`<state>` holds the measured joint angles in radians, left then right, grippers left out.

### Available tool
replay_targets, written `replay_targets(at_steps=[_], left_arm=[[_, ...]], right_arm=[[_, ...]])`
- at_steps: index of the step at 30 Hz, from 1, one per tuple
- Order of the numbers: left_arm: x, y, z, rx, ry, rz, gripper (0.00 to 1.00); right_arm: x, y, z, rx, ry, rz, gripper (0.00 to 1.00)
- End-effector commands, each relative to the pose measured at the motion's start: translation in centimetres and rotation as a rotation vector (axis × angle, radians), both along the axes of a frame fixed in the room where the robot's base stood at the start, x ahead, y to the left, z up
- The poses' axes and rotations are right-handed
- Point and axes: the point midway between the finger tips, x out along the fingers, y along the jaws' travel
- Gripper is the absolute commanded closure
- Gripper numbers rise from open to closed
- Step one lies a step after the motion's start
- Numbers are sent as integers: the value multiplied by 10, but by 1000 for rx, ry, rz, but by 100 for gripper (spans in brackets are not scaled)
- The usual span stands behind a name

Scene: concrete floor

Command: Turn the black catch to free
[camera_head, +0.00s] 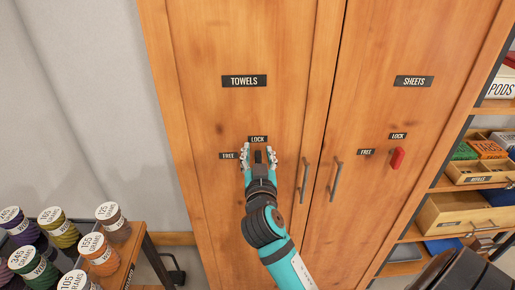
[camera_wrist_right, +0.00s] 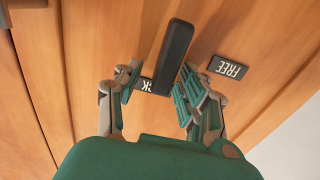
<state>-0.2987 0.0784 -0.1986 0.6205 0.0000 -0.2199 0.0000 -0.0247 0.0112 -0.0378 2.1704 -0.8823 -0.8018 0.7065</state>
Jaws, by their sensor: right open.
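The black catch (camera_head: 257,157) is on the left cabinet door, under the LOCK label (camera_head: 258,139) and to the right of the FREE label (camera_head: 228,156). It points up toward LOCK. In the right wrist view the black catch (camera_wrist_right: 175,57) stands between my open fingers, with the FREE label (camera_wrist_right: 228,68) to its right and the LOCK label partly hidden behind it. My right gripper (camera_head: 258,152) is open around the catch, one finger on each side; the wrist view shows it too (camera_wrist_right: 158,85). I cannot tell whether either finger touches it. My left gripper is not in view.
A red catch (camera_head: 397,158) is on the right door under SHEETS, with its own LOCK and FREE labels. Two door handles (camera_head: 305,181) (camera_head: 336,178) flank the door gap. Labelled thread spools (camera_head: 110,215) stand at lower left; shelves with boxes (camera_head: 455,212) are at right.

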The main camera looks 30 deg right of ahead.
Motion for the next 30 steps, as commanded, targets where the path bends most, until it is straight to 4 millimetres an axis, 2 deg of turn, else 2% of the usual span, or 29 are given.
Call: replay_targets(at_steps=[7,16,30], left_arm=[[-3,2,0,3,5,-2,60],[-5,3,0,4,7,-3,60],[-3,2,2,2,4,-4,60]], right_arm=[[0,0,0,0,0,0,61],[0,0,0,0,0,0,100],[1,1,0,-45,29,0,100]])
